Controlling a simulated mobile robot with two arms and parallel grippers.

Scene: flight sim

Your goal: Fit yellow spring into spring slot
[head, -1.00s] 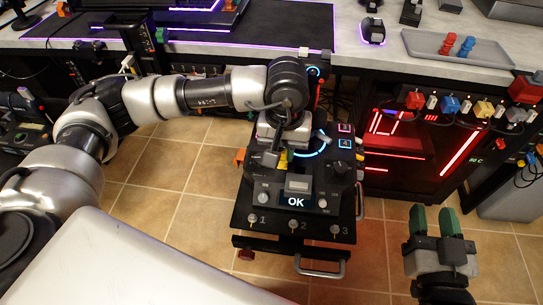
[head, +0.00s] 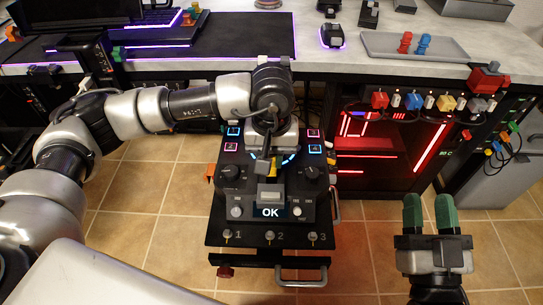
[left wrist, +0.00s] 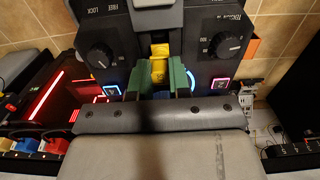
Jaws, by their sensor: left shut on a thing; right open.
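A yellow piece, which I take to be the yellow spring (left wrist: 159,71), sits between the green fingers of my left gripper (left wrist: 157,80) in the left wrist view. My left gripper is shut on it, over the middle of a black console (head: 222,240). In the head view my left wrist and hand cover most of that spot. The spring slot is hidden, and I cannot tell whether the spring is inside it. Part of a glowing blue ring shows beside the fingers. My right gripper (head: 428,215) is open and empty, to the right of the console.
The console has a lit OK display (head: 270,212), dark knobs and several numbered switches along its front. Behind it is a workbench with a grey tray (head: 378,47) of red and blue pieces. A red-lit cabinet (head: 375,165) stands to the right. Tiled floor lies open around.

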